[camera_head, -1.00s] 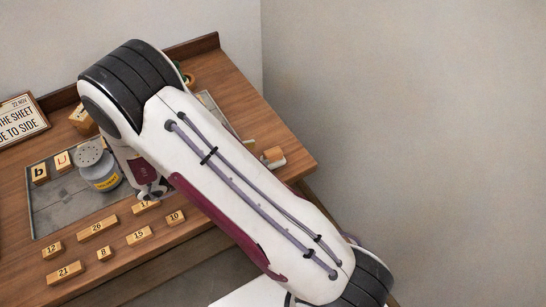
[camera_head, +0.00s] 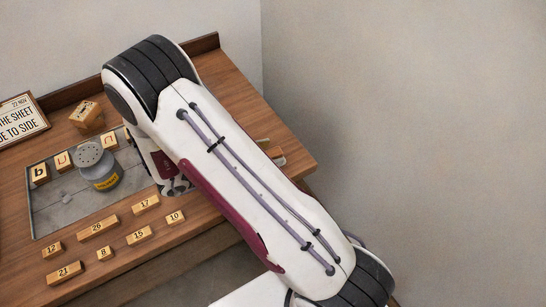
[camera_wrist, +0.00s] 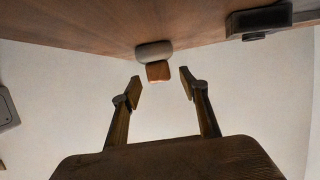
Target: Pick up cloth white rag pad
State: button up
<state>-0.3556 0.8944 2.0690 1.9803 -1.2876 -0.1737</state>
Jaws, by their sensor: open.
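The white rag pad (camera_wrist: 154,51) shows in the wrist view as a pale, rounded pad with a small wooden block (camera_wrist: 158,71) against it, by the table edge. In the head view only a sliver of the pad (camera_head: 280,161) shows at the table's right side, mostly behind my arm. My gripper (camera_wrist: 160,82) is open and empty. Its two fingers point toward the pad, which appears between and beyond the fingertips, apart from them. In the head view my gripper is largely hidden under my arm.
A grey jar with a perforated lid (camera_head: 98,164) stands on a grey plate (camera_head: 62,208) among letter blocks. Several numbered wooden blocks (camera_head: 97,228) lie in front. A framed sign (camera_head: 20,121) is at left. A dark block (camera_wrist: 260,22) sits right of the pad in the wrist view.

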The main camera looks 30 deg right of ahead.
jog(key=shift+d+f, duration=0.1)
jog(key=shift+d, duration=0.1)
dwell(0.4)
grip_shut()
jog(key=shift+r, duration=0.2)
notch_tip(320, 180, up, 10)
jog(key=shift+f, duration=0.15)
dwell(0.7)
dwell(0.4)
